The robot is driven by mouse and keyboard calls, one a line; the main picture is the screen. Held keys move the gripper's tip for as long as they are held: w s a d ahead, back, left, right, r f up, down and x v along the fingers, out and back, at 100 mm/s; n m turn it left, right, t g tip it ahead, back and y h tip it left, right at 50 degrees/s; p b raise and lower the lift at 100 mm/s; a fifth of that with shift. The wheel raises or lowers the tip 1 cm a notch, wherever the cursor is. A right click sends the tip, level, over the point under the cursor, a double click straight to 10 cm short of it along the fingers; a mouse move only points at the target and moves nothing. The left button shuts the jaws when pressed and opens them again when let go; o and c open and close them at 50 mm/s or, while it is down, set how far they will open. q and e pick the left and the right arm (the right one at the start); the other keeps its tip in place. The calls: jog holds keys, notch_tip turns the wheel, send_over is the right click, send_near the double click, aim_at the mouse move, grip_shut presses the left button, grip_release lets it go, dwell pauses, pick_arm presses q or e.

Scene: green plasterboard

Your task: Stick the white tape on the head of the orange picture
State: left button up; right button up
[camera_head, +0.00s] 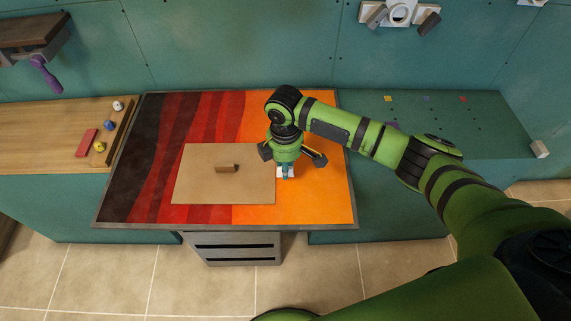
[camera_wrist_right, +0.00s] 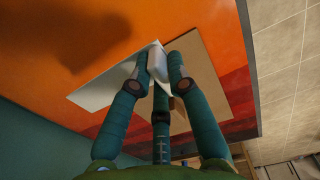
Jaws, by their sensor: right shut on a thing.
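My right gripper (camera_head: 285,165) points down over the orange side of the large orange, red and black picture (camera_head: 330,185). In the wrist view its teal fingers (camera_wrist_right: 157,70) are closed on the white tape (camera_wrist_right: 156,58). A flat white piece (camera_wrist_right: 95,92) spreads out beside the fingers; I cannot tell whether it is part of the tape. In the head view, white (camera_head: 286,175) shows just below the fingers, beside the right edge of a tan board (camera_head: 205,190). Contact with the surface cannot be told. My left gripper is out of view.
A small brown block (camera_head: 227,168) sits on the tan board. A wooden counter (camera_head: 50,135) at left carries a red block (camera_head: 86,142) and several small colored items. A green counter (camera_head: 480,140) is at right. The picture's left side is clear.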

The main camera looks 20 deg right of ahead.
jog(key=b, duration=0.3)
send_over(285, 190)
notch_tip(285, 190, down, 5)
jog(key=shift+f, duration=0.1)
jog(key=shift+s+f+b, duration=0.1)
jog(key=shift+f+b, duration=0.7)
jog(key=shift+f, duration=0.7)
jog(key=shift+f, duration=0.15)
jog(key=o, duration=0.9)
